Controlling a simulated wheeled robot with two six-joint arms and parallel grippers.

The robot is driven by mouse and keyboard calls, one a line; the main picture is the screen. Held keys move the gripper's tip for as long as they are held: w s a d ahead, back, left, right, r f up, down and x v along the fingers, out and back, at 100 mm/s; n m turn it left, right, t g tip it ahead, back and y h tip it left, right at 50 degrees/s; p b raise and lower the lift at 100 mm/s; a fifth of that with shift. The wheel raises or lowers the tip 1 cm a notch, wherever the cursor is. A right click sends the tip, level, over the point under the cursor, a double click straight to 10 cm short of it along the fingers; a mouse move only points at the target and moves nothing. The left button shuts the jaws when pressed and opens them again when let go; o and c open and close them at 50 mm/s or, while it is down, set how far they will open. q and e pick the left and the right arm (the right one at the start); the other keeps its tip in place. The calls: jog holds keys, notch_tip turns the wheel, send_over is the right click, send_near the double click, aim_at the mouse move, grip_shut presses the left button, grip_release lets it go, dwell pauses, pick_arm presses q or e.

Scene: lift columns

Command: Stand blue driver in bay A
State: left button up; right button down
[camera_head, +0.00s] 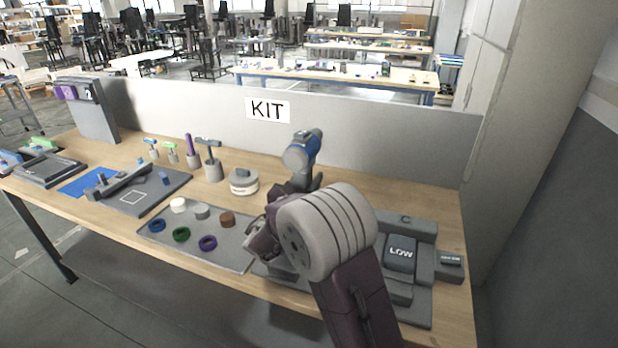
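The blue driver (303,150) is a blue and grey power tool. It is upright near the back of the bench, right of the KIT sign, with its lower part behind my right arm. My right arm comes in from the bottom right. Its wrist covers the middle of the grey dock (421,230), so only a bay marked C and a block marked LOW (400,254) can be read there. No A label shows. My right gripper's fingers are hidden or too unclear to tell, and I cannot tell whether they touch the driver. My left gripper is out of view.
A grey tray (150,238) with coloured rings and small round pieces lies left of my arm. Several upright tools in round holders, including a hammer (208,143), stand behind it. A grey panel (380,135) closes the bench's back. A small block (450,258) sits at the right.

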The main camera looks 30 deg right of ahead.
notch_tip(320, 180, down, 6)
jog(key=b, duration=0.4)
jog(key=shift+r, duration=0.1)
jog(key=shift+f+b, duration=0.5)
jog(key=shift+b, duration=0.15)
dwell(0.7)
jog(key=shift+f+b, duration=0.4)
jog(key=shift+b, duration=0.25)
dwell(0.7)
